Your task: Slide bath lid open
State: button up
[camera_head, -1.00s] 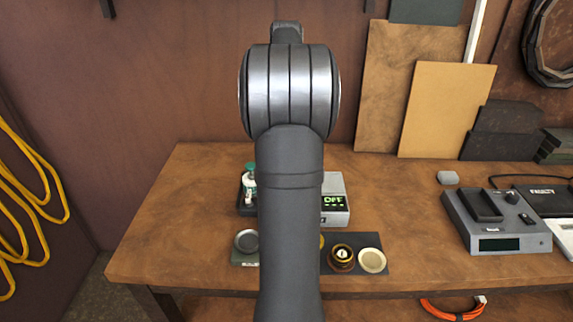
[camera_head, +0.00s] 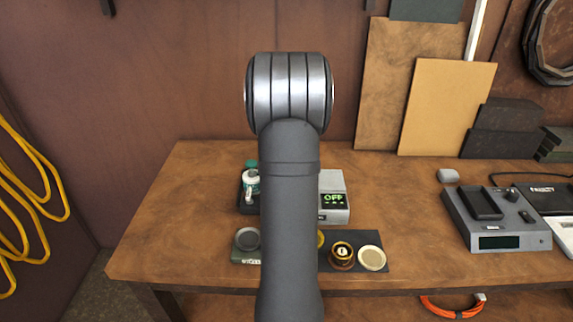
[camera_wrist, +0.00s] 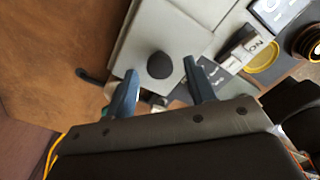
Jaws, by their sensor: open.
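The bath (camera_head: 335,190) is a light grey box with a green "OFF" display, partly hidden behind my arm in the head view. In the wrist view its pale grey lid (camera_wrist: 150,28) carries a round black knob (camera_wrist: 160,65). My gripper (camera_wrist: 162,68) is open, with one finger on the left of the knob and one on the right. Gaps show between the knob and both fingers. How far the fingertips are above the lid is hard to tell. In the head view my arm hides the gripper and the lid's knob.
A bottle in a dark tray (camera_head: 246,205) stands left of the bath. A grey dish (camera_head: 246,240) is at the front left. A dark mat (camera_head: 334,267) with a brass part (camera_head: 342,254) and a cream disc (camera_head: 372,258) lies in front. A grey device (camera_head: 495,222) is further right.

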jog(key=shift+f, duration=0.5)
grip_shut()
jog(key=d, duration=0.9)
jog(key=shift+d, duration=0.4)
grip_release()
jog(key=shift+r, duration=0.1)
